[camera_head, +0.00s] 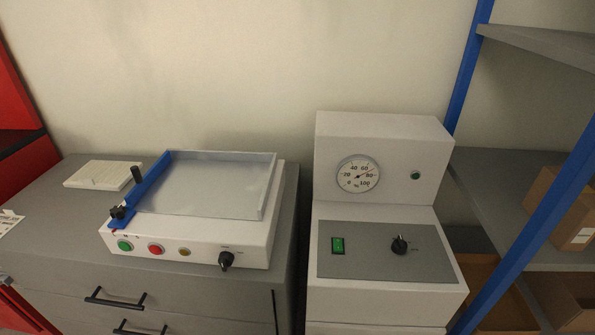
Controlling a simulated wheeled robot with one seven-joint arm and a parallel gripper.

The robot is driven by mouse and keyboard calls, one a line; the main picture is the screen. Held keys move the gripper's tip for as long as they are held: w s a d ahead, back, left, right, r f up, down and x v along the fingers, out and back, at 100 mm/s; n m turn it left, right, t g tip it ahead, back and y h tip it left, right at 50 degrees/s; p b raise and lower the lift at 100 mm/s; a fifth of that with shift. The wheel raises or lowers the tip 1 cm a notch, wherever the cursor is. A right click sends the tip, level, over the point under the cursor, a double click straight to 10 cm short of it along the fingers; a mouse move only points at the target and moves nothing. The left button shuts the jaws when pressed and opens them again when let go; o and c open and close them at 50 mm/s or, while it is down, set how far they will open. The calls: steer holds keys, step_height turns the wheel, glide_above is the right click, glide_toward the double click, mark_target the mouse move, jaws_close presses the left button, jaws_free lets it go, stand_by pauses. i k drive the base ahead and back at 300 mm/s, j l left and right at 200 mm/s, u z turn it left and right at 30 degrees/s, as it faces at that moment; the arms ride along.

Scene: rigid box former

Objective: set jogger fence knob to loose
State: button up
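The jogger (190,243) is a white box on the grey cabinet at the left, with a grey tray (205,188) on top. A blue fence (153,181) runs along the tray's left side. A small black knob (118,212) sits at the fence's front end, above a small red mark; its setting is too small to read. A black upright handle (136,175) stands beside the fence. Another black knob (226,260) is on the jogger's front panel, right of a green button (124,245), a red button (156,248) and an amber one (185,252). My gripper is not in view.
A white machine (385,150) with a dial gauge (358,174), a green switch (338,245) and a black knob (399,245) stands to the right. A white pad (103,174) lies behind left on the grey cabinet top (60,215). Blue-posted shelving (520,235) is at far right.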

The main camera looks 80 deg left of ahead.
mark_target(118, 211)
steer(key=u, duration=3.45)
